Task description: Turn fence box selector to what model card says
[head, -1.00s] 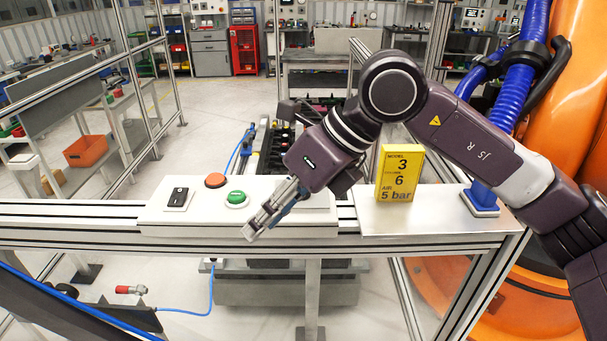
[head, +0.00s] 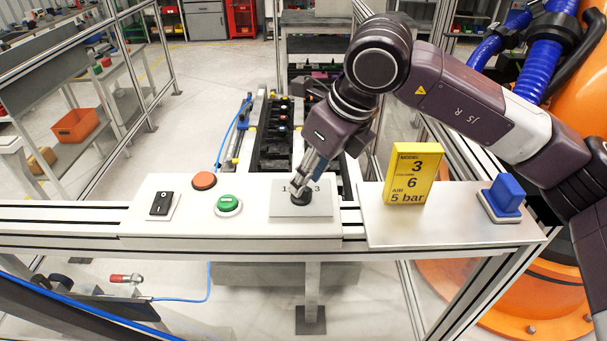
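The fence box (head: 255,222) is a white box on the fence rail. Its selector is a black knob (head: 301,197) on a grey plate (head: 314,208) at the box's right end. The digits 1 and 3 show on the plate; the middle of the scale is hidden behind my gripper. My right gripper (head: 301,188) points down at the knob, its fingertips at the knob's top. I cannot tell whether it grips the knob or where the knob points. The yellow model card (head: 412,174) stands upright to the right and reads model 3, a 6, air 5 bar. My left gripper is not in view.
The box also carries a black rocker switch (head: 161,204), a red button (head: 204,180) and a green button (head: 229,203). A blue block (head: 506,193) sits on a holder at the metal shelf's right end. An orange robot (head: 560,80) stands at right.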

